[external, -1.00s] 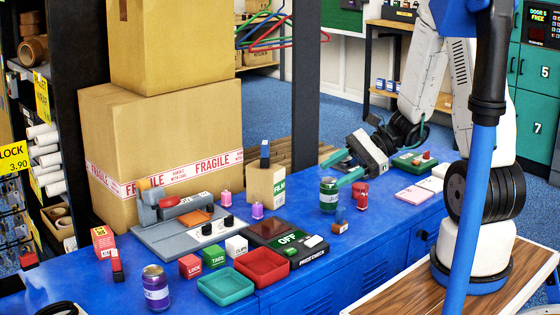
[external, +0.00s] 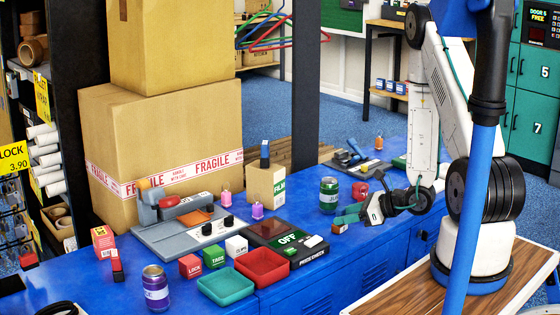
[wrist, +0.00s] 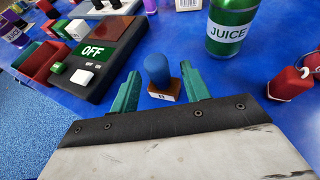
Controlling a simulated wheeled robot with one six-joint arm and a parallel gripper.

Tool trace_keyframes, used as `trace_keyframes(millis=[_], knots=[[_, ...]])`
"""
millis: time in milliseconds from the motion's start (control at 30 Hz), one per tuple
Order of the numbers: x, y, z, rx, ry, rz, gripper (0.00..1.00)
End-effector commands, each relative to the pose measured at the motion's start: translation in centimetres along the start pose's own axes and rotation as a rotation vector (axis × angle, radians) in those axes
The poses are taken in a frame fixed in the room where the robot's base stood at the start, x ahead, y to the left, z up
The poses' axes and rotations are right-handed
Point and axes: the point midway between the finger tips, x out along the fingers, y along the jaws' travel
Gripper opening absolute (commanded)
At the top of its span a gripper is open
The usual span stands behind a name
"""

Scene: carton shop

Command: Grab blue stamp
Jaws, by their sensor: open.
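The blue stamp (wrist: 157,72), with a rounded blue handle on a small wooden base, stands upright on the blue counter in the wrist view. My gripper (wrist: 161,80) is open, with one green finger on each side of the stamp. I cannot tell whether either finger touches it. In the external view my gripper (external: 352,217) is low over the counter's front. It hides most of the stamp there, and only the brown base (external: 343,229) shows clearly.
A green juice can (external: 328,194) and a red object (external: 360,190) stand just behind my gripper. The price checker (external: 288,238) is to the left, beside red (external: 262,282) and green (external: 226,298) trays. Bare counter lies at the front right.

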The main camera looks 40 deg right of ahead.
Motion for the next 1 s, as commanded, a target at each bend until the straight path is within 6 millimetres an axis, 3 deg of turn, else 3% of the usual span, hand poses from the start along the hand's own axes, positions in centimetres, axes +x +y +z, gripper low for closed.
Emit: trace_keyframes(millis=[200,500,667,700,1000], knots=[[3.2,0.0,-0.1,-0.002,0.000,0.004,0.46],[3.8,0.0,-0.1,-0.001,-0.001,0.001,0.46],[3.8,0.0,-0.1,-0.001,-0.001,0.001,0.05],[3.8,0.0,-0.1,-0.001,-0.001,0.001,0.00],[3.7,0.0,0.0,-0.001,-0.001,0.001,0.00]])
